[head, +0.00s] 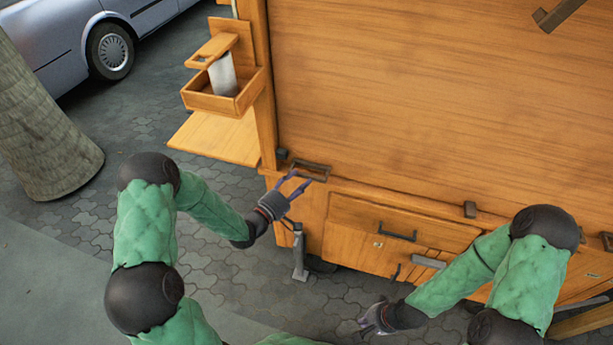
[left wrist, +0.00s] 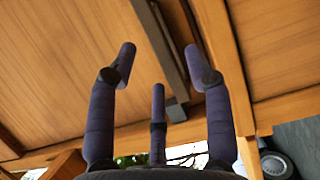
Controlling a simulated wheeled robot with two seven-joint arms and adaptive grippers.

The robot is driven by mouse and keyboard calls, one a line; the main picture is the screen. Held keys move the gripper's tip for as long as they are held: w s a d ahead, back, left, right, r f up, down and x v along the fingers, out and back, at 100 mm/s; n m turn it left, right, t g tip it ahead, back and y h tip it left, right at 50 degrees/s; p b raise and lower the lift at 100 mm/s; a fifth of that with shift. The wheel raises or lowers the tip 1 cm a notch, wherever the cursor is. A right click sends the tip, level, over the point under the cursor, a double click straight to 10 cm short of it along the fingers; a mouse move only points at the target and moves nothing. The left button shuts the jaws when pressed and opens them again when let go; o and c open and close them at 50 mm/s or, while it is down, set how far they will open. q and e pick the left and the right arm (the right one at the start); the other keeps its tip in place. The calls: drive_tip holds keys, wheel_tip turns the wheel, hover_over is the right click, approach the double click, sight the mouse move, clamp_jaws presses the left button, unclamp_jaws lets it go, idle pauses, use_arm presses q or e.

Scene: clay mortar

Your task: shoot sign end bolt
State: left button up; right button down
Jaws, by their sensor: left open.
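A dark rectangular handle-like fitting (head: 310,170) sits at the lower left corner of the large wooden panel (head: 430,100). A small dark block (head: 282,154) is just left of it. I cannot tell for sure which of these is the bolt. My left gripper (head: 297,183) is open and empty, just below and left of the fitting. In the left wrist view its spread fingers (left wrist: 160,62) stand before a long dark bar (left wrist: 160,45) with a dark block (left wrist: 177,109) at its lower end. My right gripper (head: 370,322) hangs low, away from the panel; its fingers are too small to read.
A drawer (head: 395,233) with a dark handle lies below the panel. A wooden box (head: 226,93) holding a pale cylinder and a side shelf (head: 218,136) project at the left. A metal leg (head: 299,255) stands below. Paving is free at the left, near a trunk (head: 45,130).

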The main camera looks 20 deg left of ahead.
sight(306, 176)
use_arm(q)
drive_tip(key=shift+b+x, duration=0.4)
drive_tip(key=shift+x, duration=1.8)
